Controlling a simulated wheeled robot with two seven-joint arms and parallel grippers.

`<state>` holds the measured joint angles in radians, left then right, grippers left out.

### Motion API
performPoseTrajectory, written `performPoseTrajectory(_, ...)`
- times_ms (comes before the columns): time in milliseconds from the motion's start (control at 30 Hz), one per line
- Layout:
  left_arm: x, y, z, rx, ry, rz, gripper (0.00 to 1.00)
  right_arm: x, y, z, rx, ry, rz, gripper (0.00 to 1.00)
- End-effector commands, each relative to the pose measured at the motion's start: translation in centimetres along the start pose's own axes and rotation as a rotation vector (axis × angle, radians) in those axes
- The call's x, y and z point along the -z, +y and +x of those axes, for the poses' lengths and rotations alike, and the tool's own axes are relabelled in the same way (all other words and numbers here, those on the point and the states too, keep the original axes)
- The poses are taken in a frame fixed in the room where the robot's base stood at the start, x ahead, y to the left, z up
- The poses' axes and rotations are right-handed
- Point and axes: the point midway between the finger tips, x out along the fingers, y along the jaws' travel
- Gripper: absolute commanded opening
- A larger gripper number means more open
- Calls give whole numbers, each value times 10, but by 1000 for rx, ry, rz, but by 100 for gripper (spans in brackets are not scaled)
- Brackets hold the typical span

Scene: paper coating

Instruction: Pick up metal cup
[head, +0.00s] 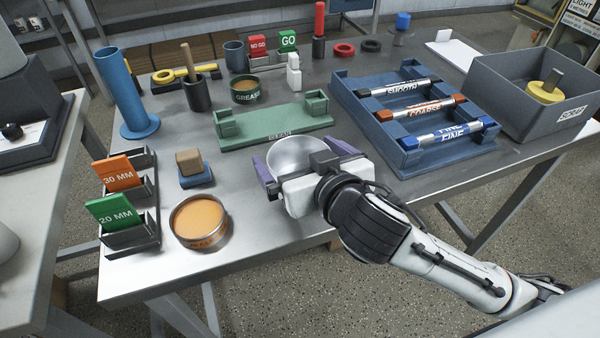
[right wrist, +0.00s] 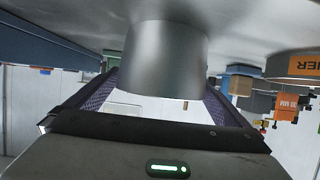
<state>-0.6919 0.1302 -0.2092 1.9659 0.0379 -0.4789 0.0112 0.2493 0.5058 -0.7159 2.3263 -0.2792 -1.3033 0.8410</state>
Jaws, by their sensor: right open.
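The metal cup (head: 291,155) is a silver round vessel on the steel table, near the middle of the head view. In the right wrist view the cup (right wrist: 166,60) is a grey cylinder, and that picture is upside down. My right gripper (head: 302,163) is open, with its purple-padded fingers on either side of the cup. In the right wrist view the fingers of the gripper (right wrist: 152,95) flank the cup, with gaps showing beside it; contact cannot be told. The gripper body hides the cup's near side in the head view. My left gripper is not in view.
A green holder (head: 275,133) stands just behind the cup. A blue rack (head: 350,92) with labelled rods is to the right, beside a grey scrap bin (head: 497,97). An orange-filled tin (head: 200,221) and a small block (head: 190,161) are to the left. Bare table lies between.

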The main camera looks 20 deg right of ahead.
Motion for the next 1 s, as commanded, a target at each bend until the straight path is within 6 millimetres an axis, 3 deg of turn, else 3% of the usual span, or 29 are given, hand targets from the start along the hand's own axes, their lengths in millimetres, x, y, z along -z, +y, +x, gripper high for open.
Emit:
performPoseTrajectory(200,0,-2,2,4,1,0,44,0,0,26,-1,-1,-1,100)
performPoseTrajectory(433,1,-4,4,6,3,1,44,0,0,28,1,0,0,100)
performPoseTrajectory(467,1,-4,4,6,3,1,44,0,0,28,1,0,0,98)
performPoseTrajectory(700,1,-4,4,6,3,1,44,1,0,28,1,0,0,60)
performPoseTrajectory(1000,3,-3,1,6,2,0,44,12,0,24,1,2,3,60)
